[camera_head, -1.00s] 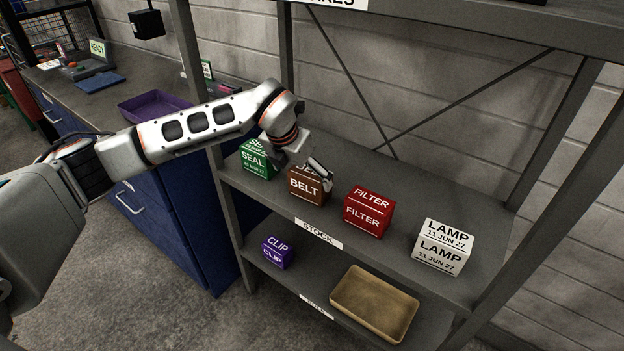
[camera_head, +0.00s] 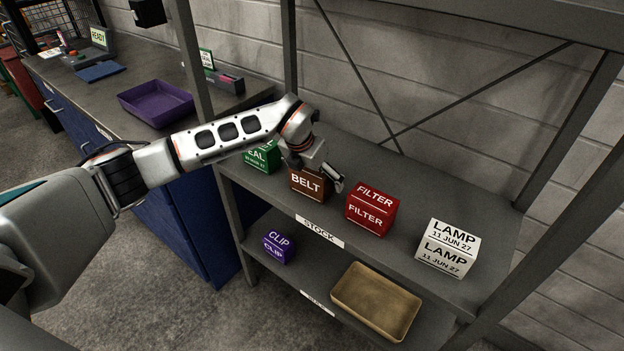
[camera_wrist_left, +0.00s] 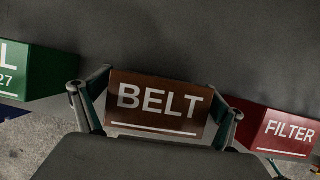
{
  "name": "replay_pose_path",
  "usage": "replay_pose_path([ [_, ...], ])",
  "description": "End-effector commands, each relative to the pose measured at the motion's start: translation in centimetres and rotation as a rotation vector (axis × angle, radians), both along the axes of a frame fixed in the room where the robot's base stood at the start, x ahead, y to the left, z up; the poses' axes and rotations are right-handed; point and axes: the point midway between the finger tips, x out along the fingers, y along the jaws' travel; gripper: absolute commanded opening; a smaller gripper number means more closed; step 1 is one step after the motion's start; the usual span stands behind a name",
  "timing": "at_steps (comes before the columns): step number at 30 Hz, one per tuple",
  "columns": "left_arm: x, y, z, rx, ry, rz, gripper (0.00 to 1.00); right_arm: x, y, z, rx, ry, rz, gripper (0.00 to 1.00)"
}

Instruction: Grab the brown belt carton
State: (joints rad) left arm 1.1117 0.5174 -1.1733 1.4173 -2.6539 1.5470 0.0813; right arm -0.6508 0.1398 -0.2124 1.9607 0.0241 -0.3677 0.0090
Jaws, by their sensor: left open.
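The brown belt carton (camera_head: 308,184) stands on the upper shelf between the green seal carton and the red filter carton. Its top is mostly hidden in the head view by my left gripper (camera_head: 322,176), which is at the carton from above. In the left wrist view the belt carton (camera_wrist_left: 158,106) lies between the two fingers of my left gripper (camera_wrist_left: 155,112), one finger on each side. The gripper is open, and I cannot tell whether either finger touches the carton. My right gripper is not in view.
The green seal carton (camera_head: 262,157) and red filter carton (camera_head: 371,209) stand close on either side. A white lamp carton (camera_head: 446,248) is farther right. A purple clip carton (camera_head: 279,246) and tan tray (camera_head: 346,291) are on the lower shelf. A shelf post (camera_head: 236,205) stands left.

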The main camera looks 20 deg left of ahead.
Motion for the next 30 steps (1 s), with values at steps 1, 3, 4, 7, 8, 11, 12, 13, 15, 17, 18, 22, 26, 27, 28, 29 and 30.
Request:
replay_pose_path([
  [1,0.1,0.0,-0.1,0.0,-0.001,0.0,0.96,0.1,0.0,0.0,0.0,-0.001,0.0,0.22],
  [3,0.1,0.0,-0.1,-0.001,-0.002,0.0,0.96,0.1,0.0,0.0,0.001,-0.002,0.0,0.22],
  [4,0.2,0.0,-0.1,-0.001,-0.002,0.0,0.96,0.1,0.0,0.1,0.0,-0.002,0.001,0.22],
  [7,0.1,0.0,-0.1,-0.001,-0.002,0.0,0.96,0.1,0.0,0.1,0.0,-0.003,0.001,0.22],
  [8,0.1,0.0,-0.1,-0.001,-0.002,0.0,0.93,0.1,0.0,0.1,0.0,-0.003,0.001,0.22],
  [11,0.1,0.0,-0.1,-0.001,-0.002,0.0,0.67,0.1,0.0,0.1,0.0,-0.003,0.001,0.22],
  [12,0.1,0.0,-0.1,-0.001,-0.002,0.0,0.57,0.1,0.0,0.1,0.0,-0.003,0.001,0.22],
  [13,0.1,0.0,-0.1,-0.001,-0.002,0.0,0.49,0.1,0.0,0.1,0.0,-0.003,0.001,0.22],
  [15,0.2,0.0,0.0,-0.001,-0.004,0.0,0.45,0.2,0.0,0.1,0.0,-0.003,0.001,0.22],
  [17,0.2,0.0,0.0,-0.001,-0.004,0.0,0.45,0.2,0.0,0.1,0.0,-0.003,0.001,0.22],
  [18,0.2,0.0,0.0,-0.001,-0.003,0.0,0.45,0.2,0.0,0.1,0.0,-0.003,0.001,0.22],
  [22,0.2,0.0,0.1,-0.001,-0.004,0.0,0.45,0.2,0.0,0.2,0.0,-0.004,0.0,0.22],
  [26,0.2,0.0,1.4,0.0,-0.006,-0.001,0.45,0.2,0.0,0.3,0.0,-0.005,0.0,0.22],
  [27,0.3,0.0,2.1,0.0,-0.008,0.0,0.45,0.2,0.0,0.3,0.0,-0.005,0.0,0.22],
  [28,0.3,0.0,2.7,0.0,-0.008,-0.001,0.45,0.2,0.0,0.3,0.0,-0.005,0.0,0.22],
  [29,0.3,0.0,3.2,0.0,-0.008,0.0,0.45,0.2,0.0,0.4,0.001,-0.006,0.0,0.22],
  [30,0.3,0.0,4.1,0.0,-0.009,0.0,0.45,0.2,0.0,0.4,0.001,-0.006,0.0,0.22],
])
